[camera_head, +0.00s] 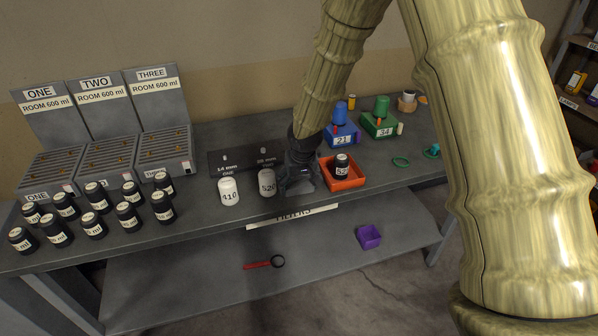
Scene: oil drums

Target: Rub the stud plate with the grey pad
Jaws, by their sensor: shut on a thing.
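My gripper (299,184) is low over the bench, just left of the orange tray and right of the white bottle marked 520. It is shut on a grey thing at its tips, which looks like the grey pad; my dark fingers and wrist hide most of it. I cannot tell whether it touches the surface below. I cannot make out the stud plate for certain. A dark plate (240,168) with 14 mm and 30 mm markings stands behind the white bottles, left of my gripper.
An orange tray (345,184) holds a black jar (341,166). Several black jars (94,225) stand at left before grey racks (107,150). Blue (343,135) and green (379,126) boxes are behind.

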